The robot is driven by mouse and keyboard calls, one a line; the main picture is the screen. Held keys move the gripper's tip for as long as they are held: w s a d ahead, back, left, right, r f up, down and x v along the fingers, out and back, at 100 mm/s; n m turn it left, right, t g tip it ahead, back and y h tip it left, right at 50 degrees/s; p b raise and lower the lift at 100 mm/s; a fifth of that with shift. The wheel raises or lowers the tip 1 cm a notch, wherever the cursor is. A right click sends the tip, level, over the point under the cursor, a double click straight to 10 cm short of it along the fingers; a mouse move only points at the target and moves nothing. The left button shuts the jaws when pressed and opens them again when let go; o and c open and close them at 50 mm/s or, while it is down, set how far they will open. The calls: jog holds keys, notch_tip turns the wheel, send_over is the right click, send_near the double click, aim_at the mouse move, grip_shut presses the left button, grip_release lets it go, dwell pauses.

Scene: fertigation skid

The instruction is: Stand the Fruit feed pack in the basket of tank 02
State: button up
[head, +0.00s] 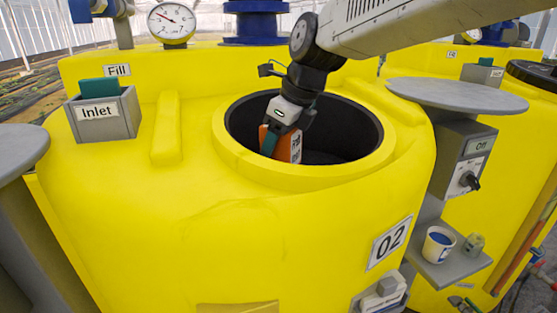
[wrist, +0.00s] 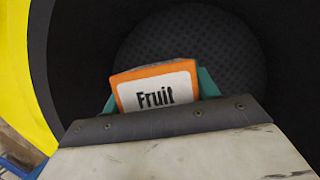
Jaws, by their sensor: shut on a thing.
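The Fruit feed pack (head: 289,146) is orange with a white label. My gripper (head: 281,140) is shut on it and holds it inside the round opening of the yellow tank 02 (head: 230,240). In the wrist view the pack (wrist: 155,92) shows its label "Fruit" between the green fingers of my gripper (wrist: 155,90). Beyond it is a dark, round, mesh-textured surface (wrist: 190,45), which looks like the basket (head: 350,125) in the opening. I cannot tell whether the pack touches the basket floor.
The opening's raised yellow rim (head: 300,176) surrounds my gripper. A grey Inlet box (head: 103,115) with a green thing in it is at the left. At the right are a round grey plate (head: 455,95), a switch box (head: 465,160) and a shelf with a small cup (head: 438,245).

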aim_at(277, 159)
jog(key=shift+f, duration=1.95)
jog(key=shift+f, duration=0.1)
jog(key=o, duration=1.3)
jog(key=shift+o, duration=0.2)
jog(key=v, duration=1.2)
jog(key=shift+s+d, duration=0.1)
